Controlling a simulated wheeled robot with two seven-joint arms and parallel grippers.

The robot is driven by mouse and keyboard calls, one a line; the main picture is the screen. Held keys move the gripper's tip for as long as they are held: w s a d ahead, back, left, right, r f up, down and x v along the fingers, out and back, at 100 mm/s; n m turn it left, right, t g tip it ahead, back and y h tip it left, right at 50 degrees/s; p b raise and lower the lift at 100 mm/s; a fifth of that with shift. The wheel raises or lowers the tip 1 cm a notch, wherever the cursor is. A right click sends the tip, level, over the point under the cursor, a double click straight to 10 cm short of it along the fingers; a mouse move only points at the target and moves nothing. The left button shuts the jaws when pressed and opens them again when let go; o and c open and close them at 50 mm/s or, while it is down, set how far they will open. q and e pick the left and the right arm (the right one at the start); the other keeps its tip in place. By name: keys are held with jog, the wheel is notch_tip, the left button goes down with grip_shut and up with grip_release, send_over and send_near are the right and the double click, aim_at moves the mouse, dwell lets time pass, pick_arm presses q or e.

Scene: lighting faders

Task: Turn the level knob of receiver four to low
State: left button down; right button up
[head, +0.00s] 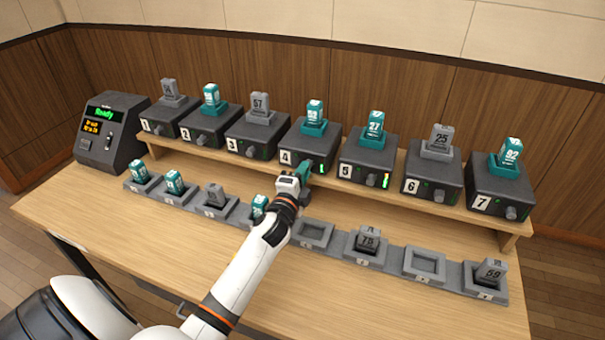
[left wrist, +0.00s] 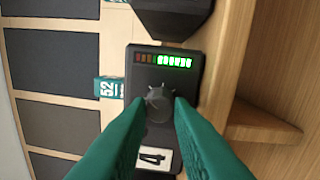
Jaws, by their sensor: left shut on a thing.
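Receiver four (head: 318,140) is a dark box in the middle of the raised shelf, with a teal pack (head: 314,111) docked on top. Its white number 4 label also shows in the left wrist view (left wrist: 155,158). Its level knob (left wrist: 159,105) is dark grey, round and ridged, between the label and a lit bar (left wrist: 174,60) that is mostly green with dim reddish segments at one end. My left gripper (head: 305,170) has its teal fingers on both sides of the knob and is shut on it. In the head view the gripper hides the knob. My right gripper is not in view.
Receivers five (head: 369,158) and three (head: 252,138) stand close on either side. Below the shelf runs a row of grey charging docks (head: 313,234), some holding packs. A dark console (head: 108,132) reading "Ready" stands at the left. The front tabletop is clear.

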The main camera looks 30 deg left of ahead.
pick_arm(q)
jog(key=shift+d+r+n+g+p, duration=0.15)
jog(key=shift+n+p, duration=1.2)
jog(key=shift+n, duration=4.4)
jog(key=shift+a+f+n+g+p, duration=0.2)
jog(key=shift+n+p, duration=1.1)
jog(key=shift+n, duration=4.5)
jog(key=shift+d+r+n+g+p, duration=0.25)
jog(key=shift+n+p, duration=1.1)
jog(key=shift+n, duration=4.4)
jog(key=c, duration=1.3)
grip_release()
jog(key=shift+a, duration=0.1)
